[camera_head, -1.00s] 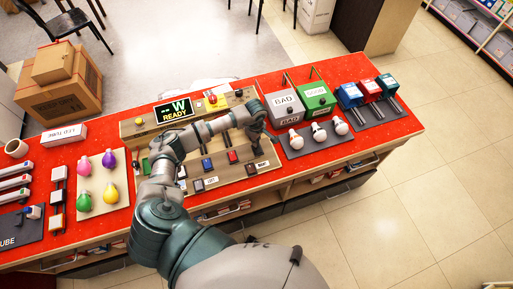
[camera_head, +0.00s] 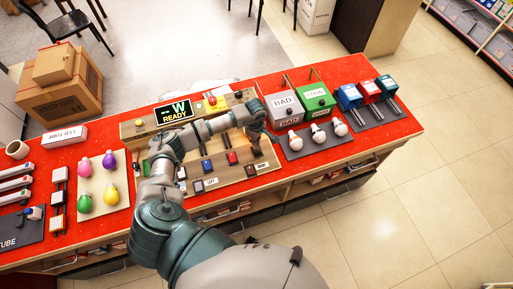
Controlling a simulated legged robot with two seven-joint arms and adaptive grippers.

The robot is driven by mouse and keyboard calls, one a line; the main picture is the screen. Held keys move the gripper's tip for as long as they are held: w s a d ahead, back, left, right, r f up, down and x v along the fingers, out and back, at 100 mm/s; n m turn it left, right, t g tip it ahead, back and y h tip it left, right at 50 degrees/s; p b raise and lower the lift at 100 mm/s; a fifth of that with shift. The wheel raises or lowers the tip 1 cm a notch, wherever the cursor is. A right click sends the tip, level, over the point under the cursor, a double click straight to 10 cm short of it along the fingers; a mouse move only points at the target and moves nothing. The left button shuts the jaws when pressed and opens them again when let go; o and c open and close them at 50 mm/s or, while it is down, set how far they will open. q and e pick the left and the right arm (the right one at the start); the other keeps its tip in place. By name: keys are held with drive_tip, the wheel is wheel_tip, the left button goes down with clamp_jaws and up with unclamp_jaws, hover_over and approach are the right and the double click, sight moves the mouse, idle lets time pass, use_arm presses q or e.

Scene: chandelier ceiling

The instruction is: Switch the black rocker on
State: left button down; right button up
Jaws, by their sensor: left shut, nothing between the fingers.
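A tan panel (camera_head: 228,181) with several small switches lies on the red-topped bench. A blue switch (camera_head: 207,165) and a red switch (camera_head: 232,157) sit in its middle. A dark switch (camera_head: 197,187) is near its front edge, beside a small white label (camera_head: 211,183). I cannot tell for sure which dark piece is the black rocker; one may be hidden under my arm or gripper. My left arm reaches across the panel, and my left gripper (camera_head: 257,149) is shut and empty over the panel's right end, pointing down. Contact with the panel cannot be told. My right gripper is out of view.
A display (camera_head: 173,111) reading "W READY" stands behind the panel. A grey BAD box (camera_head: 284,106) and a green box (camera_head: 315,98) stand close to the right, with several bulbs (camera_head: 317,132) before them. Coloured bulbs on a board (camera_head: 118,196) lie left.

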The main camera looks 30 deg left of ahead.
use_arm(q)
drive_tip(key=shift+r+p, duration=1.2)
drive_tip(key=shift+r, duration=1.3)
